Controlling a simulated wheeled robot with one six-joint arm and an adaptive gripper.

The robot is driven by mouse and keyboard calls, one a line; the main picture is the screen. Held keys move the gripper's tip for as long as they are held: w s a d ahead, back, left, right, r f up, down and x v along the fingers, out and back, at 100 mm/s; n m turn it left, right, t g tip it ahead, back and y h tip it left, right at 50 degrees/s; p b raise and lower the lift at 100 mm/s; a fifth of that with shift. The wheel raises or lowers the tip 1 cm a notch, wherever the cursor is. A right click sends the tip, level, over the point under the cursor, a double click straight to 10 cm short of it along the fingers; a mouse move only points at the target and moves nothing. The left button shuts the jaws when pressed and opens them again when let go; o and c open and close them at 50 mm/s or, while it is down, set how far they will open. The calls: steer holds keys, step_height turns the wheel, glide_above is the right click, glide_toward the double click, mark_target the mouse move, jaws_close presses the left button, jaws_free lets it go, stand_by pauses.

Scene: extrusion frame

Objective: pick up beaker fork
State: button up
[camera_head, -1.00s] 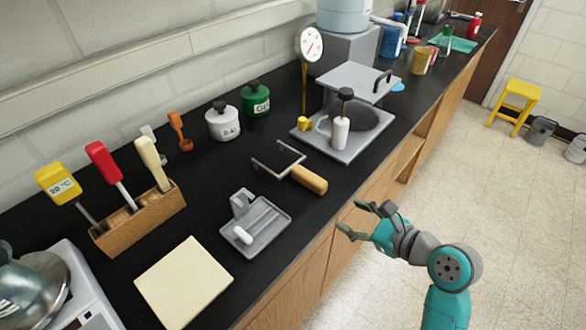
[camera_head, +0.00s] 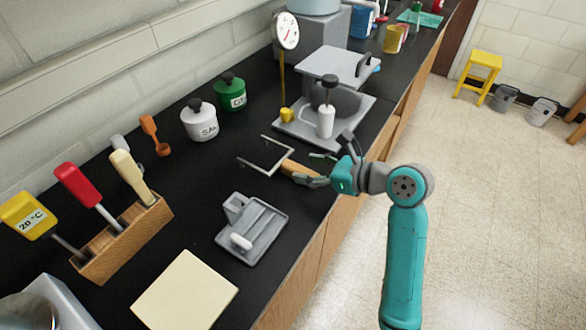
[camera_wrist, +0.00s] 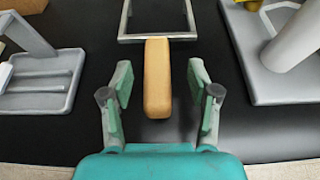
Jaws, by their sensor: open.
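The beaker fork lies on the black bench top, with a grey metal two-pronged frame (camera_head: 262,155) and a wooden handle (camera_head: 290,168) pointing toward the bench's front edge. My gripper (camera_head: 316,168) is open at the handle's end. In the wrist view the wooden handle (camera_wrist: 158,80) lies between the open fingers (camera_wrist: 158,95), with a gap on each side. The fingers do not touch it. The metal frame (camera_wrist: 158,37) extends beyond at the top. In the head view my fingers hide the handle's near end.
A grey tray (camera_head: 270,240) stands left of the handle. A grey stand base (camera_head: 352,122) with a white-bodied tool (camera_head: 325,122) is to the right. Lidded pots, white (camera_head: 199,122) and green (camera_head: 230,92), stand behind. A cream board (camera_head: 185,292) lies at the front left.

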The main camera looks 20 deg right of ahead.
mark_target(297, 167)
steer(key=x, duration=0.5)
steer(key=shift+s+a+r, duration=0.1)
steer(key=shift+a+r, duration=0.05)
steer(key=shift+r, duration=0.05)
jaws_close()
